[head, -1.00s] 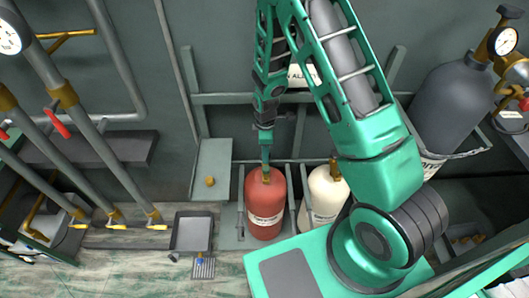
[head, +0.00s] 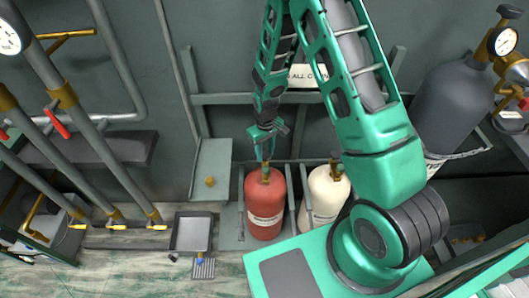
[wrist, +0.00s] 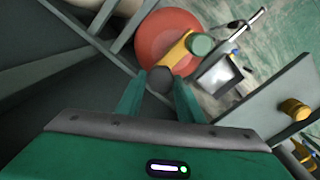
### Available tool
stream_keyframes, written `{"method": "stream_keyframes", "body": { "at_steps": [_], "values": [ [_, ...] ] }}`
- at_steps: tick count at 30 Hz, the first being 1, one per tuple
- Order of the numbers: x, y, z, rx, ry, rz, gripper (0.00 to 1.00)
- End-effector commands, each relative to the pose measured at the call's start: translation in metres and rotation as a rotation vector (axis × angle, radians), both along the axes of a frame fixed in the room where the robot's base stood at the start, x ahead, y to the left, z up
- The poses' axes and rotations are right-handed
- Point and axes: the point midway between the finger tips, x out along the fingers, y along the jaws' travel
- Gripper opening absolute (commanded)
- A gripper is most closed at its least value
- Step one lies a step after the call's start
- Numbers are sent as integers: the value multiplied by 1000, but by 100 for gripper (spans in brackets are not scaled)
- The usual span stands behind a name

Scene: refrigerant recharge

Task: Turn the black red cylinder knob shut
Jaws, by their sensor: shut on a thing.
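The red cylinder (head: 264,210) stands upright in the rack, and its top shows in the wrist view (wrist: 152,36). A brass valve (wrist: 174,50) sits on it, with a green cap (wrist: 201,44) on one side. The black knob (wrist: 160,79) is at the valve's other end, between my two green fingers. My gripper (wrist: 158,98) is shut on this knob. In the head view my gripper (head: 265,155) points down onto the valve, and the fingers hide the knob.
A cream cylinder (head: 326,198) stands just right of the red one, between rack bars. A grey shelf with a small brass fitting (head: 210,181) is at the left. A grey tray (head: 191,233) lies on the floor. A large grey cylinder (head: 455,105) is at the right.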

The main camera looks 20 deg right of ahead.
Motion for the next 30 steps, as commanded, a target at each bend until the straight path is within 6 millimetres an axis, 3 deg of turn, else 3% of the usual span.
{"method": "stream_keyframes", "body": {
  "at_steps": [30],
  "values": [
    [3,-1,2,2,-7,-946,11]
  ]
}}
